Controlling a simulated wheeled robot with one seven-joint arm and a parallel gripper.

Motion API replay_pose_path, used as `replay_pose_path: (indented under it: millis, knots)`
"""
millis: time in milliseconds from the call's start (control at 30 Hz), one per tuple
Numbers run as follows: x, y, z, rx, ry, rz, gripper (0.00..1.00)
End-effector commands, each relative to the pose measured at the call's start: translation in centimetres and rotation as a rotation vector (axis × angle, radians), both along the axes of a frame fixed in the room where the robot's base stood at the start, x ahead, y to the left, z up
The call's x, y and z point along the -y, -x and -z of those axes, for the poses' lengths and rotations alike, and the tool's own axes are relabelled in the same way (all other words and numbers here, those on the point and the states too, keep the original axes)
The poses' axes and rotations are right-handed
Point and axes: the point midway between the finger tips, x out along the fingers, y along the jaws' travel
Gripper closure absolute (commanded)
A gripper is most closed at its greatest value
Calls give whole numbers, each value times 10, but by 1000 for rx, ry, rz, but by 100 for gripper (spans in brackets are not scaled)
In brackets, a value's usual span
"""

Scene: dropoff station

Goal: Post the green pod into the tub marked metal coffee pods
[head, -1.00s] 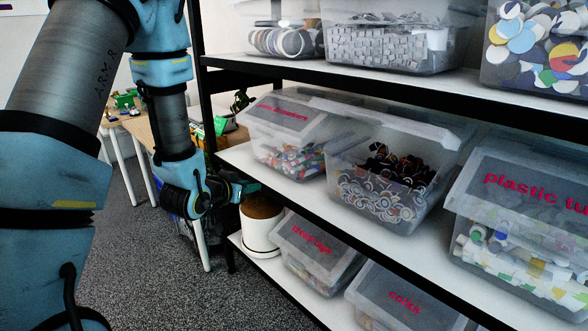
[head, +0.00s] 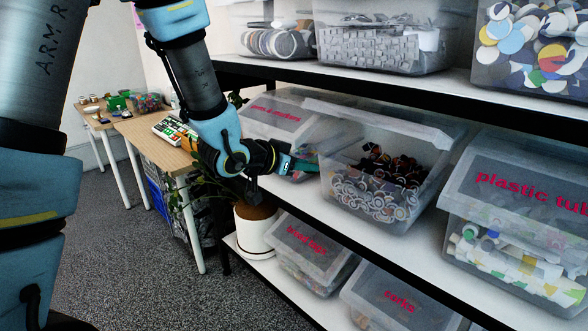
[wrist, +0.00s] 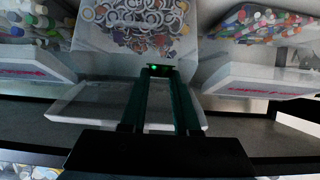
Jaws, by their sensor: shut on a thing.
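My gripper (head: 302,165) is shut, its teal fingers pointing right toward the left side of an open-looking clear tub (head: 352,208) on the middle shelf. This tub holds dark and pale ring-like pieces, and no label on it is readable. In the wrist view, my gripper's fingers (wrist: 157,92) reach toward the same tub (wrist: 95,38), across a pale lid-like panel. A small green spot, likely the green pod (wrist: 153,69), shows at the fingertips. The pod is mostly hidden and cannot be made out in the head view.
A tub with a pink-lettered lid, seemingly for markers (head: 277,115), stands left of the open tub. A plastic tu... tub (head: 500,190) stands right. Below are the bread tags tub (head: 312,240), the corks tub (head: 400,295) and a white pot (head: 255,230). The upper shelf (head: 450,85) overhangs.

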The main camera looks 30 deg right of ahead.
Motion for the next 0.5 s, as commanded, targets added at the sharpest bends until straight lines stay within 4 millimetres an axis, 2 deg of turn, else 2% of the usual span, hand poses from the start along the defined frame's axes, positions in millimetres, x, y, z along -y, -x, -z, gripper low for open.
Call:
replay_pose_path:
  millis: [500]
  knots:
    - [68, -18, 6, 1, 1, 1, 97]
